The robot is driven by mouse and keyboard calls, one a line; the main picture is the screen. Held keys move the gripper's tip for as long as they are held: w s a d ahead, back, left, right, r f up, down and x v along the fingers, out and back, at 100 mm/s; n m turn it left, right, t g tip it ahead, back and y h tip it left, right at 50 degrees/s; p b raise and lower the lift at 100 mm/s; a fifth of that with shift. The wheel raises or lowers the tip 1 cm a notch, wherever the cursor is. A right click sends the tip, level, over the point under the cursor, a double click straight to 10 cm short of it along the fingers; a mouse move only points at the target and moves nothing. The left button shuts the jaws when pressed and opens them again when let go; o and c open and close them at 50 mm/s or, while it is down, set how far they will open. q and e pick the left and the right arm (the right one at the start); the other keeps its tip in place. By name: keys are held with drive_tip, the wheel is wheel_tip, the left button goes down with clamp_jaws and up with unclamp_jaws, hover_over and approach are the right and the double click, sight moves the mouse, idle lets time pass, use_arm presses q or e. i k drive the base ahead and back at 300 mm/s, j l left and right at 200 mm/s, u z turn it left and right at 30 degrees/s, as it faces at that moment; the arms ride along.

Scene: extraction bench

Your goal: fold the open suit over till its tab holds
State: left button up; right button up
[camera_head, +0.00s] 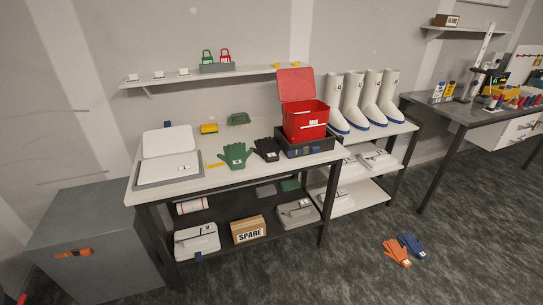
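The open suit lies at the left end of the bench top. Its near half (168,170) is white with an "L" label and rests on a grey base. Its far half (168,141) is a plain white panel tilted up behind, apart from the near half's top. A small dark tab (167,124) shows at the far panel's top edge. Neither of my grippers is in view.
Green gloves (236,155), black gloves (266,149) and a red open-lidded box (304,121) in a dark tray stand to the right on the bench (208,183). A wall shelf (215,76) hangs above. A grey cabinet (85,225) stands left. Orange gloves (396,252) lie on the floor.

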sight(169, 141)
drive_tip(key=i+j+z, duration=0.15)
drive_tip(key=j+z, duration=0.3)
drive_tip(key=i+j+z, duration=0.1)
drive_tip(key=j+z, duration=0.2)
drive_tip(key=z, duration=0.15)
drive_tip(key=j+z, duration=0.4)
